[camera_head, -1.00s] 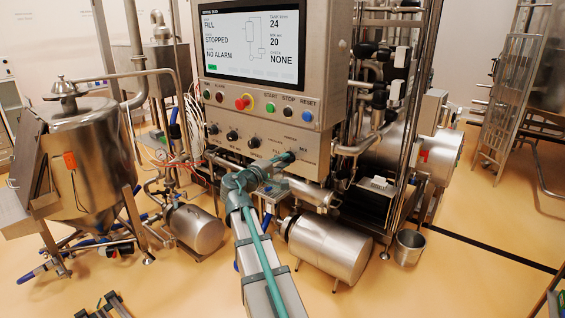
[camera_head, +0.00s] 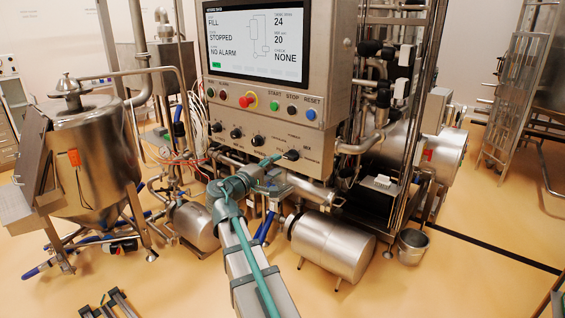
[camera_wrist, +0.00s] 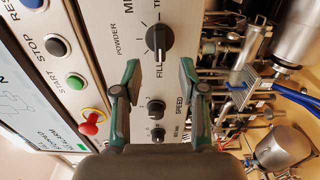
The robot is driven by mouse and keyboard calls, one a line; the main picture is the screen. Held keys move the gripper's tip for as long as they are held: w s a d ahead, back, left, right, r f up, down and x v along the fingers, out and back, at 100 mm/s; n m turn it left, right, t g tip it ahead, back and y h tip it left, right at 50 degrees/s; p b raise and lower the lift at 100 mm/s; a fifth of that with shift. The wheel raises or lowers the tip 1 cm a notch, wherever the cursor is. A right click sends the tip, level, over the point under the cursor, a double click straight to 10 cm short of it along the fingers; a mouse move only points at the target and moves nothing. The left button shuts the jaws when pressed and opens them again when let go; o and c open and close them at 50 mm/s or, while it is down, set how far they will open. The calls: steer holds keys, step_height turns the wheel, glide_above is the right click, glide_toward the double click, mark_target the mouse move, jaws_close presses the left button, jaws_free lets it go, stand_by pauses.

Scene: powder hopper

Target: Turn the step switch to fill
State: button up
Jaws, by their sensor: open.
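The step switch is a black rotary knob (camera_head: 291,155) at the lower right of the control panel. In the wrist view the knob (camera_wrist: 159,38) lies beyond my fingertips, with FILL, POWDER and TRANSFER lettering around it. Its narrow grip runs roughly in line with the FILL label. My gripper (camera_wrist: 159,78) is open and empty, its two fingers apart and clear of the knob. In the head view my gripper (camera_head: 270,163) is just left of the knob. The panel screen (camera_head: 257,42) reads FILL, STOPPED and NO ALARM.
Smaller speed knobs (camera_wrist: 156,109) sit between and below my fingers in the wrist view. A red emergency button (camera_wrist: 92,122) and the START (camera_wrist: 75,81) and STOP (camera_wrist: 57,46) buttons are nearby. Pipes and a steel motor (camera_head: 330,245) stand below the panel.

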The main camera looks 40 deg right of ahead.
steer(key=v, duration=0.6)
steer(key=shift+d, duration=0.1)
